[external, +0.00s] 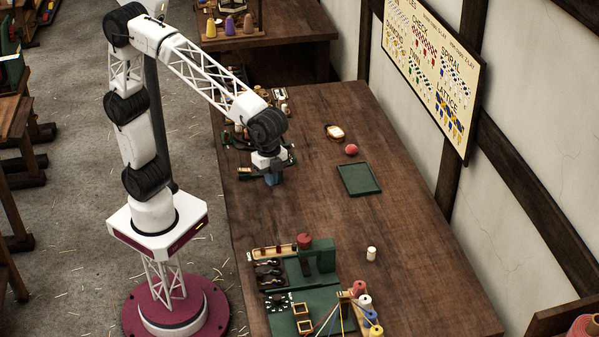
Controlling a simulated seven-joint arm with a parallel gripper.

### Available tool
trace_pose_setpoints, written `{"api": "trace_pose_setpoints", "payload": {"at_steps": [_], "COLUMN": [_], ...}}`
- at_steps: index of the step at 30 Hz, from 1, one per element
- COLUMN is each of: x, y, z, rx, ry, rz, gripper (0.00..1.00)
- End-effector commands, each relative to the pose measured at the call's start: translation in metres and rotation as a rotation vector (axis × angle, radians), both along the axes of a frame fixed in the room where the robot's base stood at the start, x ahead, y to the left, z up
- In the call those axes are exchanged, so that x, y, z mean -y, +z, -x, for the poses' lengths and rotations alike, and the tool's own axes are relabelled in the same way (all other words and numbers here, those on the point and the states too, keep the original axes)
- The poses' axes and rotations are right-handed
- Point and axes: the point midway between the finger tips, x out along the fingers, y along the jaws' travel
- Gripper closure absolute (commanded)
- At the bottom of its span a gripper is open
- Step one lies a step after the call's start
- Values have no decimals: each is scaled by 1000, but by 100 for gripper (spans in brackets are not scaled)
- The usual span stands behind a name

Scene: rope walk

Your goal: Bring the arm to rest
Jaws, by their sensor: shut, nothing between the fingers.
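My gripper (272,179) hangs from the arm, pointing down above the left side of the wooden table (420,250). Its fingers are small and dark in this view, and they are shut with nothing between them. My arm reaches over from its base at the left of the table. Whether the gripper touches anything beneath it is hard to tell.
A green tray (358,179) lies right of my gripper, with a red ball (351,150) and a small tan-and-white item (335,132) behind it. A white cylinder (371,254), a green rack (310,265) and thread spools (364,302) stand nearer. The table's right-hand middle is clear.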

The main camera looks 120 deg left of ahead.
Motion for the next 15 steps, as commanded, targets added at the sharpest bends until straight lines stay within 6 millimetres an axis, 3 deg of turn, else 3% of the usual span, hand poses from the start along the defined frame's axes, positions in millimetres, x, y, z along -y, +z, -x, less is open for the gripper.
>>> {"api": "trace_pose_setpoints", "payload": {"at_steps": [15], "x": [-13], "y": [-7], "z": [144], "rx": [58], "ry": [152], "rz": [-1], "gripper": [100]}}
